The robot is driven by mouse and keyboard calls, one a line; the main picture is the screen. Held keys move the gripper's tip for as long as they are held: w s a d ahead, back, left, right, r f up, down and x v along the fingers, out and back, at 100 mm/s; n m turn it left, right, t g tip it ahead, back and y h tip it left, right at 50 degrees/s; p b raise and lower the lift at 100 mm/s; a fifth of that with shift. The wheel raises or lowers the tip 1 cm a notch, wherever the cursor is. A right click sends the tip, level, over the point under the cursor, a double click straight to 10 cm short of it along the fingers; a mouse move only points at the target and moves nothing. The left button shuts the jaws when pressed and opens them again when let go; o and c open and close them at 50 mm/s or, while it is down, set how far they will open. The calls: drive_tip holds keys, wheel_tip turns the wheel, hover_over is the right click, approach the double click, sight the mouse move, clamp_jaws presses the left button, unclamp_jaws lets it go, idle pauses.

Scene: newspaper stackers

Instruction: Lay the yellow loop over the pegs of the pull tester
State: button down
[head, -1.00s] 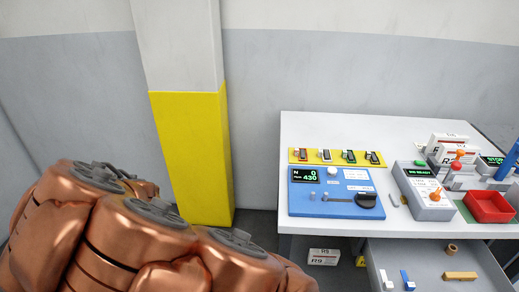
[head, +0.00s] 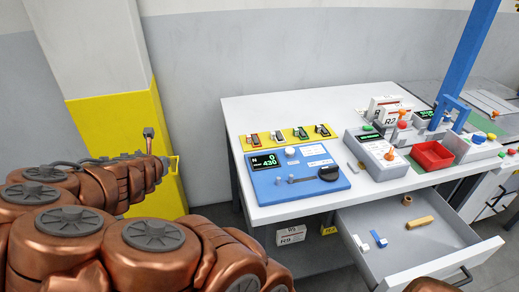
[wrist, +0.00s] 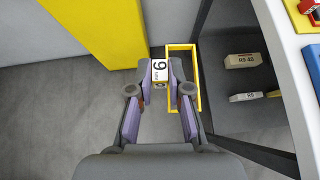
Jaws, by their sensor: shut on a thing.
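The yellow loop (wrist: 197,80) is a thin rectangular band, seen in the wrist view beside a small light tag block (wrist: 159,70) with a dark number. My gripper (wrist: 160,84) is shut on the loop's tag block between its two purple fingers; the right finger overlaps the loop. In the head view, my gripper (head: 158,163) is left of the table, with the loop (head: 175,166) at its tip against the yellow pillar band. The pull tester (head: 315,192) is a blue box on the table with a display, a white knob, two small grey pegs (head: 285,179) and a black handle.
The white table (head: 285,108) holds a yellow tray (head: 263,145) with several clips, a grey unit (head: 383,163) and a red bin (head: 433,155). An open drawer (head: 440,245) juts out in front. A yellow-banded pillar (head: 110,135) stands behind my gripper.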

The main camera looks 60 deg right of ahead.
drive_tip(key=s+d+m+g+h, duration=0.2)
drive_tip(key=s+d+m+g, duration=0.3)
drive_tip(key=s+d, duration=0.35)
wheel_tip(320, 180, up, 5)
drive_tip(key=m+g+y+b, duration=0.2)
drive_tip(key=m+g+y, duration=0.1)
drive_tip(key=m+g, duration=0.8)
hover_over(278, 170)
drive_tip(key=s+a, duration=0.2)
drive_tip(key=a, duration=0.1)
drive_tip(key=m, duration=0.1)
drive_tip(key=shift+w+a+r+t, duration=0.15)
drive_tip(key=shift+a+t, duration=0.05)
drive_tip(key=shift+t, duration=0.2)
drive_tip(key=shift+a+r+p, duration=0.1)
drive_tip(key=shift+r+p, duration=0.05)
drive_tip(key=shift+p, duration=0.3)
drive_tip(key=shift+f+b, duration=0.3)
drive_tip(key=shift+f, duration=2.5)
drive_tip(key=shift+w+f+b, duration=0.1)
drive_tip(key=shift+f+b, duration=0.25)
drive_tip(key=shift+f, duration=1.15)
drive_tip(key=c, duration=1)
unclamp_jaws()
drive_tip(key=shift+f, duration=0.1)
